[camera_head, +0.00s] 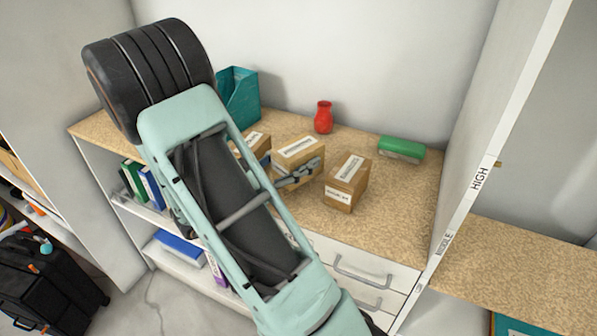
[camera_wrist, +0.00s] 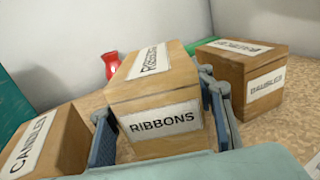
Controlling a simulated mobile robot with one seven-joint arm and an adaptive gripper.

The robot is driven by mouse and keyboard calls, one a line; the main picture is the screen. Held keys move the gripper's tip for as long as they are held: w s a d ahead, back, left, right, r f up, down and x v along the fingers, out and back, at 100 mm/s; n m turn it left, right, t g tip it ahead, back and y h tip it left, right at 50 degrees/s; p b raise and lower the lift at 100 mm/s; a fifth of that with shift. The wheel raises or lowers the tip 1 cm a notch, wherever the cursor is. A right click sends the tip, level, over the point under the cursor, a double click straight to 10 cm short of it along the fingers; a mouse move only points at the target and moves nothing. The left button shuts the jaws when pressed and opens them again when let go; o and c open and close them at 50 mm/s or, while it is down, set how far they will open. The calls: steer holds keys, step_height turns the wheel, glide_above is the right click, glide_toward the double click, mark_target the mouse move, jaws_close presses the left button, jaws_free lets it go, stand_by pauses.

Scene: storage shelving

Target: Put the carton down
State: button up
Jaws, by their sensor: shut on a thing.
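The carton labelled RIBBONS (camera_wrist: 165,122) is a brown box with white labels. It stands upright between the two blue-grey fingers of my gripper (camera_wrist: 158,108), which is shut on its sides. In the head view the same carton (camera_head: 298,149) is over the wooden shelf top, between two other cartons, with a finger of my gripper (camera_head: 300,174) along its near side. I cannot tell whether its base touches the shelf.
A CANDLES carton (camera_wrist: 48,143) is on the left and a BAUBLES carton (camera_wrist: 240,75) on the right, both close. A red vase (camera_head: 323,117), green box (camera_head: 401,149) and teal holder (camera_head: 238,95) stand behind. The shelf top (camera_head: 400,205) is clear at front right.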

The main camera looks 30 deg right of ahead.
steer(key=shift+f+b, duration=0.8)
steer(key=shift+f, duration=0.5)
steer(key=shift+f, duration=0.1)
steer(key=o, duration=1.8)
steer(key=shift+s+f, duration=0.1)
steer(key=shift+c, duration=0.2)
steer(key=shift+a+r, duration=0.1)
steer(key=shift+r, duration=0.15)
steer(key=s+a, duration=0.1)
steer(key=a, duration=1)
steer(key=shift+s+a, duration=0.35)
steer(key=shift+a, duration=0.05)
steer(key=shift+f, duration=0.1)
